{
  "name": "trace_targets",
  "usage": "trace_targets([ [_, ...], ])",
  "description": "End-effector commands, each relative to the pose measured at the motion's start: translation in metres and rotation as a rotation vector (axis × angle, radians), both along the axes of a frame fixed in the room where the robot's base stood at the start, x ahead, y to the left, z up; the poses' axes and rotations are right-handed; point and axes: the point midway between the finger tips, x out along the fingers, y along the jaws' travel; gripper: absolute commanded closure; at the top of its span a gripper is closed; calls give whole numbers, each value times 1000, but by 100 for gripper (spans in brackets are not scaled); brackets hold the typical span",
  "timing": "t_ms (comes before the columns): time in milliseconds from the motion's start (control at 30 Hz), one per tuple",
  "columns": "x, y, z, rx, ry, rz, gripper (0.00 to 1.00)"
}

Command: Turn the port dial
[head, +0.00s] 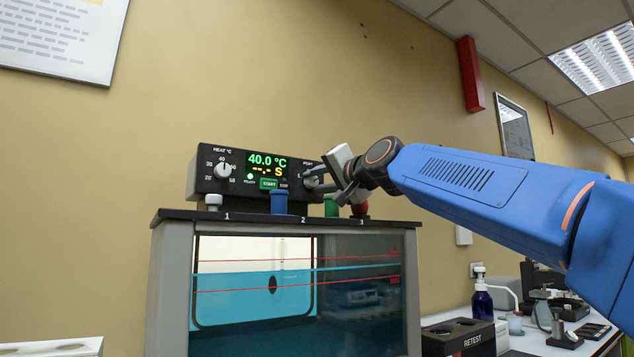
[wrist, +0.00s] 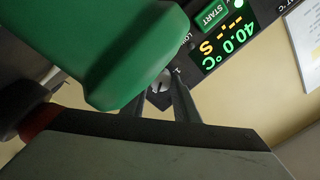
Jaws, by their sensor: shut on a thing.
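The port dial (head: 311,178) is a small round knob at the right end of the black control panel (head: 240,195), mostly hidden behind my gripper (head: 319,180) in the head view. In the wrist view the dial (wrist: 162,84) shows pale between the two dark fingertips of my gripper (wrist: 160,88). The fingers are shut on it from either side. The display (head: 267,165) reads 40.0 °C in green above dashes and an S in yellow. The dial's exact pointer position is hard to read.
A blue cap (head: 279,202), a green cap (head: 331,206) and a red cap (head: 359,210) stand on the bath lid below the panel. The green cap (wrist: 128,55) looms close in the wrist view. The heat dial (head: 223,170) is at the panel's left.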

Motion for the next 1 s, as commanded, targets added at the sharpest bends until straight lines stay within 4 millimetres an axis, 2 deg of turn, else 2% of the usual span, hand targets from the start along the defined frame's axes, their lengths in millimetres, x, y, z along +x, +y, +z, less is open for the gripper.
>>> trace_targets([
  [33, 0, 0, 0, 0, 0, 0, 95],
  [67, 0, 0, 0, 0, 0, 0, 68],
  [100, 0, 0, 0, 0, 0, 0, 58],
  [133, 0, 0, 0, 0, 0, 0, 54],
  [567, -6, -5, 0, 0, -1, -1, 54],
  [1000, -61, -45, -4, 0, 0, -1, 54],
])
